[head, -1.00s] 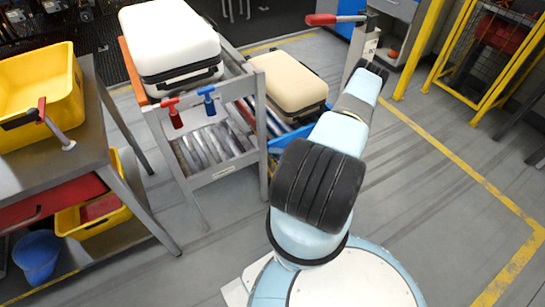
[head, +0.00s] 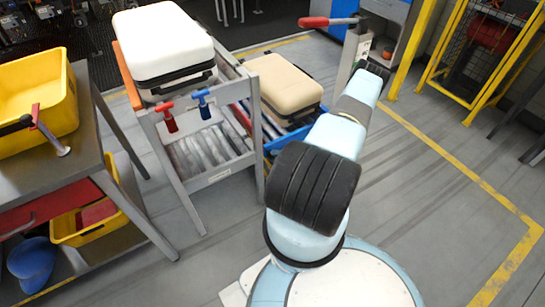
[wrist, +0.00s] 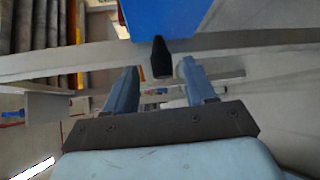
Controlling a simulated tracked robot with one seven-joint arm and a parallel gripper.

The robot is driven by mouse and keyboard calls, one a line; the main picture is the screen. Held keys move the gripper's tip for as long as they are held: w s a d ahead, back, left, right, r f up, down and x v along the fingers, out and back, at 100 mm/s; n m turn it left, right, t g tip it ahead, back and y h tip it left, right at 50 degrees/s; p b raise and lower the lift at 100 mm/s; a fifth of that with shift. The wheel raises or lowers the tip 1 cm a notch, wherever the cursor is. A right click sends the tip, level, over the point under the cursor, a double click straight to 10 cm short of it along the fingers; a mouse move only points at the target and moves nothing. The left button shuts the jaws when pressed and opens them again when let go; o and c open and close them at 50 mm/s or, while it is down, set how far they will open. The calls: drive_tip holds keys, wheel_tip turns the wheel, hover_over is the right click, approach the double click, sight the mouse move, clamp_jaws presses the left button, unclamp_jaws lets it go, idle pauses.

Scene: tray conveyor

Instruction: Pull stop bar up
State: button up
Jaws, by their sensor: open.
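My gripper (wrist: 159,68) is open in the wrist view, with its two blue-grey fingers apart. A black tapered piece (wrist: 162,58) shows between the fingertips, below a blue panel (wrist: 170,16); I cannot tell whether it is the stop bar's handle, and no grip on it shows. A pale grey rail (wrist: 60,65) crosses behind the fingers. Which part is the stop bar is unclear.
A white case (head: 163,40) lies on the upper conveyor level, a beige case (head: 284,84) lower right. A red-handled lever (head: 328,22) tops a post behind my arm. A workbench (head: 70,155) with a yellow bin (head: 40,105) is left.

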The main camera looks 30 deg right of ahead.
drive_tip(key=v, duration=1)
drive_tip(key=shift+s+d, duration=0.1)
drive_tip(key=shift+s, duration=0.05)
